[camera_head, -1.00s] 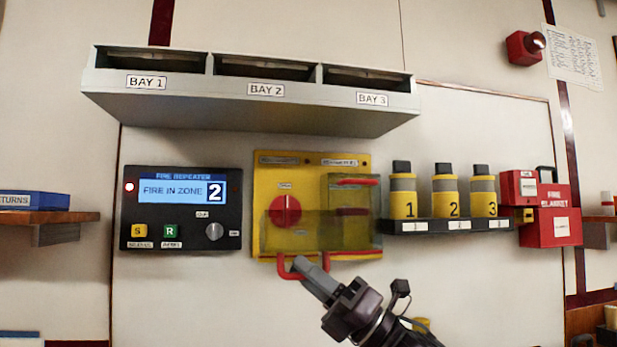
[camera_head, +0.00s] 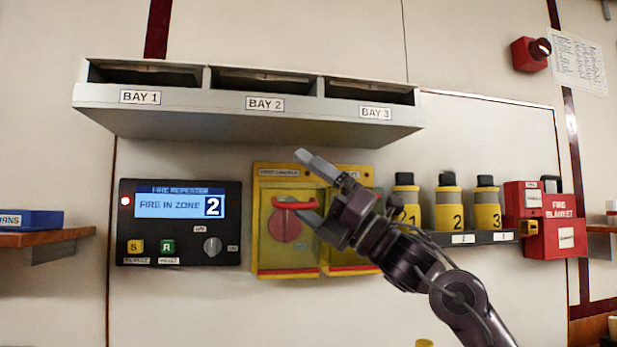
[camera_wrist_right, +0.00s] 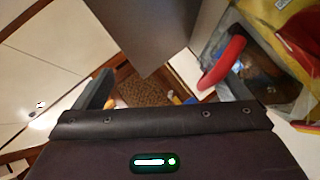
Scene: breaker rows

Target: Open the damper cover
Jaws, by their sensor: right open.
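A yellow wall panel (camera_head: 335,172) carries two clear-fronted covers side by side; its small labels are too blurred to tell which is the damper cover. The left cover (camera_head: 270,255) stands upright over a round red knob (camera_head: 284,225), with a red handle (camera_head: 293,203) across its upper part. The right cover (camera_head: 350,257) is largely hidden behind my right gripper (camera_head: 303,184). That gripper is open in front of the panel, one finger above the handle and one near its right end. In the right wrist view the red handle (camera_wrist_right: 222,62) shows near the right finger. My left gripper is not in view.
A grey shelf with three bays (camera_head: 245,120) juts out just above. A fire repeater (camera_head: 180,245) is at the left. A rack of numbered yellow cylinders (camera_head: 449,210) and a red fire blanket box (camera_head: 565,240) are at the right.

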